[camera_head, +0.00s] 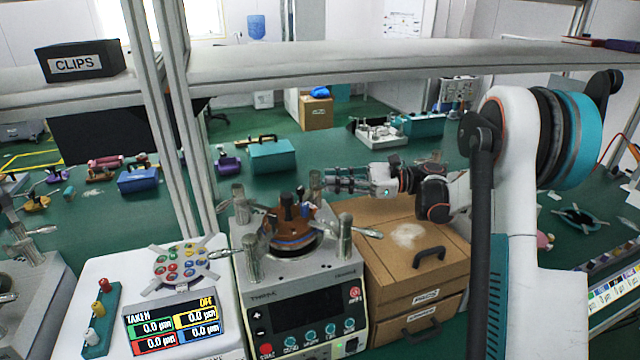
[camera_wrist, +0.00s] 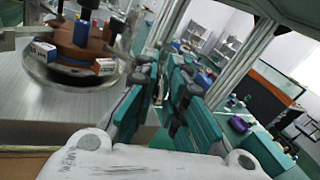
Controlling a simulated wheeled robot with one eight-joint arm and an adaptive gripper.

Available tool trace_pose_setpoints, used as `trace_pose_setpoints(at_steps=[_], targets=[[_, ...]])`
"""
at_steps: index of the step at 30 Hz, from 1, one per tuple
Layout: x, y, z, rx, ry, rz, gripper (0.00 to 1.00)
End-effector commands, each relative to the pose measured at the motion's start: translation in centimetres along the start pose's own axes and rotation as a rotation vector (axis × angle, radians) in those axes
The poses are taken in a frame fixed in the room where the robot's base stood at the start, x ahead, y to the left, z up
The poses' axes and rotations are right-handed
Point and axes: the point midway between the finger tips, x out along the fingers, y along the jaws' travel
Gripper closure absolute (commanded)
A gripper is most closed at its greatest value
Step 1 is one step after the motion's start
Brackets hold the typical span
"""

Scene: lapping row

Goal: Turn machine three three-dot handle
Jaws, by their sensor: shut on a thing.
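The lapping machine (camera_head: 300,270) stands in the middle of the head view, with a round brown and dark plate assembly (camera_head: 291,238) on top. Metal handles stand around it: back left (camera_head: 238,203), front left (camera_head: 253,262), front right (camera_head: 345,238) and back right (camera_head: 315,188). No dot marks can be made out. My gripper (camera_head: 332,180) reaches in from the right at the back-right handle and is shut on its lever, which the fingers mostly hide. In the wrist view my gripper (camera_wrist: 165,88) has its fingers close together, with the plate assembly (camera_wrist: 80,65) to the left.
A brown drawer box (camera_head: 405,245) stands right of the machine, below my arm. A white unit (camera_head: 185,275) with coloured buttons and a display is on the left. A shelf (camera_head: 400,62) and its upright (camera_head: 180,120) cross the view. Teal boxes (camera_head: 272,155) lie behind.

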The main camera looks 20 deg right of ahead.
Motion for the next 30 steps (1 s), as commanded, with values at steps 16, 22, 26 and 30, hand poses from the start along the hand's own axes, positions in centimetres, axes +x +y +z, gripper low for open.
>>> trace_pose_setpoints(at_steps=[16,22,26,30], targets=[[-0.32,-0.61,-0.04,0.0,-0.016,0.073,1.0],[-0.3,-0.6,-0.05,0.0,-0.016,0.073,0.87],[-0.31,-0.57,-0.06,0.0,-0.015,0.073,0.66],[-0.34,-0.54,-0.08,0.0,-0.015,0.073,0.66]])
